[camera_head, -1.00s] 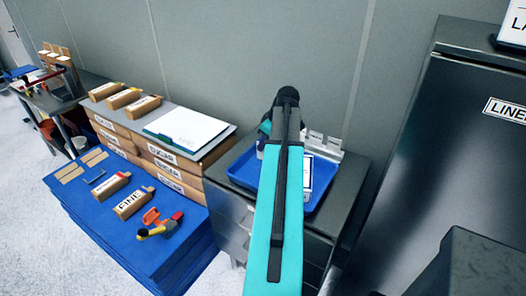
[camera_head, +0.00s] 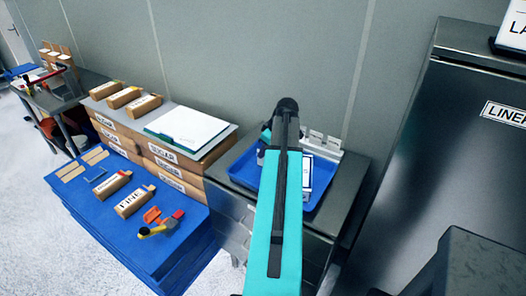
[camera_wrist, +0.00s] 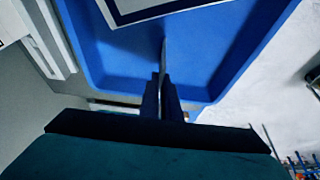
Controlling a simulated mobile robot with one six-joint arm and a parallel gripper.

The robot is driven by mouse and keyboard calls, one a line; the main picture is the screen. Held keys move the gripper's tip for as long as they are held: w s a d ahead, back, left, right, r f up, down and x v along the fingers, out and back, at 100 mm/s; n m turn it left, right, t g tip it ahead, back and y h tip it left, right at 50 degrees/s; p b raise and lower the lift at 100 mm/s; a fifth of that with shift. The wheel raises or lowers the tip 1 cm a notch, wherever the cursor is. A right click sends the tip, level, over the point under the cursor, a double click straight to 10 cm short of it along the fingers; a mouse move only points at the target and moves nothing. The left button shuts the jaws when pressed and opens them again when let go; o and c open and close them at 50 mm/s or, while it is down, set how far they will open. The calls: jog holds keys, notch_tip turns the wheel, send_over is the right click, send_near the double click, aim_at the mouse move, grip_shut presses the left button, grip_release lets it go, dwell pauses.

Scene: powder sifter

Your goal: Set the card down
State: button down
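In the wrist view my gripper (camera_wrist: 162,82) has its two dark fingers close together on a thin grey sliver, which looks like the card (camera_wrist: 163,58) seen edge-on. It stands out past the fingertips over the blue tray (camera_wrist: 215,45). I cannot tell whether it touches the tray floor. In the head view my arm hides the gripper and the card. The blue tray (camera_head: 242,171) sits on a grey cabinet.
A white, dark-bordered panel (camera_wrist: 150,6) lies in the tray. A pale slotted holder (camera_head: 325,145) stands behind it. Cartons with a clipboard (camera_head: 190,127) are to the left, and a dark LINER cabinet (camera_head: 450,130) to the right. A blue platform (camera_head: 100,215) holds small boxes.

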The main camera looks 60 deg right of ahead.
jog(key=shift+f, duration=0.1)
jog(key=c, duration=2)
grip_release()
jog(key=shift+r, duration=0.2)
jog(key=b+v, duration=0.3)
jog(key=v, duration=0.8)
jog(key=shift+s+r, duration=0.15)
jog(key=shift+r, duration=0.25)
